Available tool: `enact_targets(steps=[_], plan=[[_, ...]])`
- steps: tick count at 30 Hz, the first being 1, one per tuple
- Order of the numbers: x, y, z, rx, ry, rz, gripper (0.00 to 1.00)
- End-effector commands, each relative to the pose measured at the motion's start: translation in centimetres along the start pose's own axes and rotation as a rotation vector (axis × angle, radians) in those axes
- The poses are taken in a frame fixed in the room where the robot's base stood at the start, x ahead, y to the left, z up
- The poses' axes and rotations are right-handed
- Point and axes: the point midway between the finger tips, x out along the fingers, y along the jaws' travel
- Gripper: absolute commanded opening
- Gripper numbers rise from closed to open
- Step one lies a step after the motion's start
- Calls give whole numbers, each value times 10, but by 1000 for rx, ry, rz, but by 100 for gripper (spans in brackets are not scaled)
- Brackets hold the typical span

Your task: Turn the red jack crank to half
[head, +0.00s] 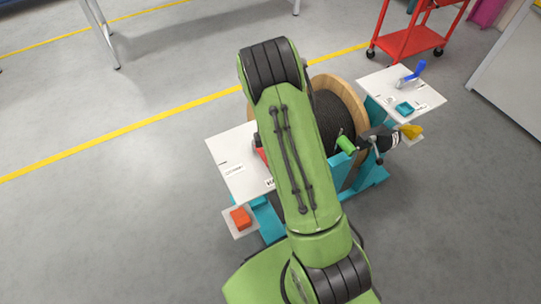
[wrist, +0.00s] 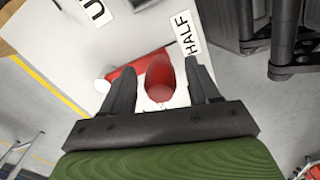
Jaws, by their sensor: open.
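The red jack crank (wrist: 124,72) lies over a white panel in the wrist view. Its rounded red handle (wrist: 160,78) stands between the two fingers of my gripper (wrist: 160,68), which is open around it with gaps visible at both sides. The crank's arm runs from the handle to the left, partly behind the left finger. A label reading HALF (wrist: 181,34) is just above and right of the handle. In the head view only a small red part (head: 262,155) shows beside my green arm, which hides my gripper and most of the crank.
The white panel (head: 227,178) is on the left of the teal reel stand (head: 268,222), with an orange-red block (head: 240,218) below it. A wooden reel (head: 350,98) stands behind my arm. Another panel (head: 425,92) at right carries a blue lever (head: 414,74). A red cart (head: 410,42) is farther back.

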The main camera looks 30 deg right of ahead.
Motion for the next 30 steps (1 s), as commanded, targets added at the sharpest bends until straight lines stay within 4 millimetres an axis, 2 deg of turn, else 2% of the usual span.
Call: enact_targets(steps=[1,6,9,13,18,30], plan=[[-20,1,0,0,0,5,60],[-71,1,0,0,0,5,60],[-98,1,0,0,0,4,60],[-123,1,0,1,-1,3,60],[-134,0,0,1,-1,-1,60],[-133,0,0,1,-2,-1,60]])
